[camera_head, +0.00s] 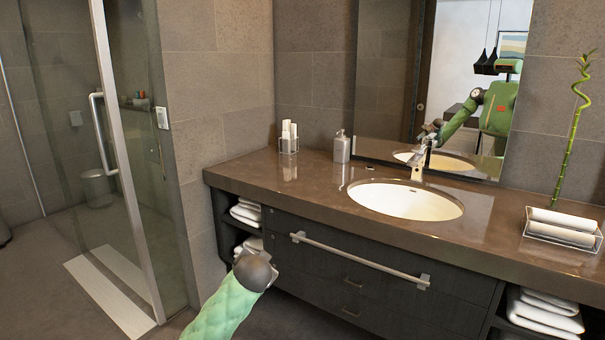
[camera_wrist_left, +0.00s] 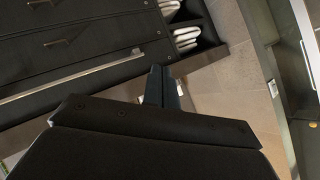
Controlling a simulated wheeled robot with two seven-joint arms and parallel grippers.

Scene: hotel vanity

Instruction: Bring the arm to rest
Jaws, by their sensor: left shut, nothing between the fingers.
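My left arm (camera_head: 225,308), green with a dark round joint at its end, rises from the bottom of the head view in front of the vanity. Its gripper fingers cannot be made out there. In the left wrist view my left gripper (camera_wrist_left: 163,84) shows its two dark fingers together, with nothing between them. The fingers are clear of the drawer fronts and shelf behind them. My right gripper is in neither view. The mirror (camera_head: 395,75) reflects my green body and one arm.
The brown vanity counter (camera_head: 325,190) holds a basin (camera_head: 405,202), a faucet (camera_head: 420,165), a soap dispenser (camera_head: 342,147) and a tray of rolled towels (camera_head: 563,228). A long bar handle (camera_head: 355,257) sticks out from the drawers. A glass shower door (camera_head: 120,150) stands at left.

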